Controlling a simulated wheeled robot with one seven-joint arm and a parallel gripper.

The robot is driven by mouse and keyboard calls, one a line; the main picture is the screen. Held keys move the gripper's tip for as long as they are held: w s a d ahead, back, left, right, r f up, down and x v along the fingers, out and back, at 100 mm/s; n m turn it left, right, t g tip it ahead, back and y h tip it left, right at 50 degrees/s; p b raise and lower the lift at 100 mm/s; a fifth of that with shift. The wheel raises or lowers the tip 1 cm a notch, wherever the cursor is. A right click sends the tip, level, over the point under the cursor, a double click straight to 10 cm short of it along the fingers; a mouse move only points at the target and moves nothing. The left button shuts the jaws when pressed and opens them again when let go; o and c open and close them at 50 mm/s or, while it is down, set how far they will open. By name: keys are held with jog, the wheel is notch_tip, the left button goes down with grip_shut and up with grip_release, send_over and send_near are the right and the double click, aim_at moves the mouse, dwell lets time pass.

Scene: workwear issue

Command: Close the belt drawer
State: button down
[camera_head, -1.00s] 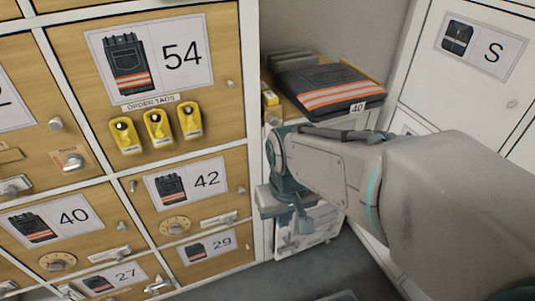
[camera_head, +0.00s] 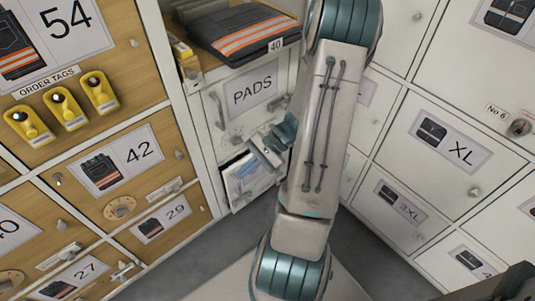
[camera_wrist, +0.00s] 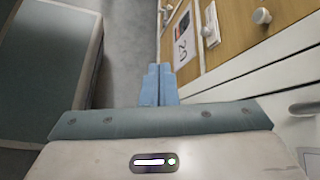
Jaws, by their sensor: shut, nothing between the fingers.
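No front in view reads "belt", and I cannot tell which one is the belt drawer. My gripper (camera_head: 274,142) is partly hidden beside my arm, in front of the white PADS front (camera_head: 240,100). In the wrist view my gripper's two blue fingers (camera_wrist: 160,70) are together and empty. The wooden front marked 29 (camera_head: 162,226) is at lower left in the head view. It also shows beyond the fingers at right in the wrist view (camera_wrist: 222,52), apart from them.
Wooden fronts 54, 42 (camera_head: 148,178) and 27 stand left; white fronts XL (camera_head: 445,150) and 3XL stand right. Folded dark trousers (camera_head: 235,30) lie on the shelf above PADS. Grey floor (camera_head: 200,262) is open between the cabinets.

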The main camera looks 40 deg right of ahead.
jog(key=s+d+f+m+t+h, duration=0.2)
jog(key=d+f+m+t+h, duration=0.7)
jog(key=d+f+m+t, duration=1)
jog(key=w+a+m+g+b, duration=0.1)
jog(key=w+b, duration=0.1)
jog(key=w, duration=0.4)
jog(key=w+a+r+m+g+b, duration=0.1)
jog(key=w+b, duration=0.1)
jog(key=w, duration=0.5)
jog(key=shift+w+a+r+g+b, duration=0.15)
jog(key=shift+w+a+g+b, duration=0.1)
jog(key=shift+g+b, duration=0.15)
